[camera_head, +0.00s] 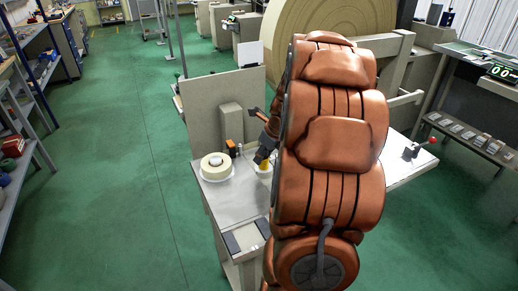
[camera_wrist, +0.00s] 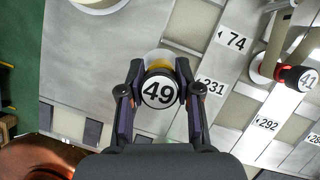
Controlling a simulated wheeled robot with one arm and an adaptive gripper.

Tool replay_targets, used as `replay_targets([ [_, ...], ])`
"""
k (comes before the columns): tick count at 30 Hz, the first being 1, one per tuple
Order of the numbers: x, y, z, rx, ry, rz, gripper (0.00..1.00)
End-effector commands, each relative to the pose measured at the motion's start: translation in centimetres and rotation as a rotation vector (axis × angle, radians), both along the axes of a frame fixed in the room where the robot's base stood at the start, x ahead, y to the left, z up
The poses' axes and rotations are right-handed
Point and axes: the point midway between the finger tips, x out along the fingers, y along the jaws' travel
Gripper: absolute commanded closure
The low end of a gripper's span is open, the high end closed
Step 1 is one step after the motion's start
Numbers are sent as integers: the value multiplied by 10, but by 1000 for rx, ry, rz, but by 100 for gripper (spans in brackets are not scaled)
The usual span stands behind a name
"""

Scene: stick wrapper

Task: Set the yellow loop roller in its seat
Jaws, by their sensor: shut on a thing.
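My gripper (camera_wrist: 160,70) is shut on a roller (camera_wrist: 158,92) with a white end face marked 49 and a dark rim. A yellow part (camera_wrist: 159,67) shows just behind this face, between the fingertips. In the head view my gripper (camera_head: 262,160) is partly hidden by my arm, with a bit of the yellow roller (camera_head: 264,166) below it, close above the grey worktable (camera_head: 228,200). A pale round shape (camera_wrist: 152,57) lies behind the roller in the wrist view. I cannot tell whether it is the seat or whether the roller touches it.
A cream tape roll (camera_head: 214,173) stands on the table to the left of my gripper. An upright grey panel (camera_head: 205,110) stands behind. In the wrist view a red and black piece marked 41 (camera_wrist: 290,76) lies right, near number plates 74 (camera_wrist: 235,41) and 292 (camera_wrist: 267,124).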

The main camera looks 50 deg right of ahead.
Motion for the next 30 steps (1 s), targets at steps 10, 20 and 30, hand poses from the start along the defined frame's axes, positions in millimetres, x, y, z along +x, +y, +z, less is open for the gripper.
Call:
replay_targets([
  [10,41,-29,-4,1,1,0,100],
  [20,63,-45,-7,1,0,0,100],
  [30,64,-45,-35,4,0,-1,100],
])
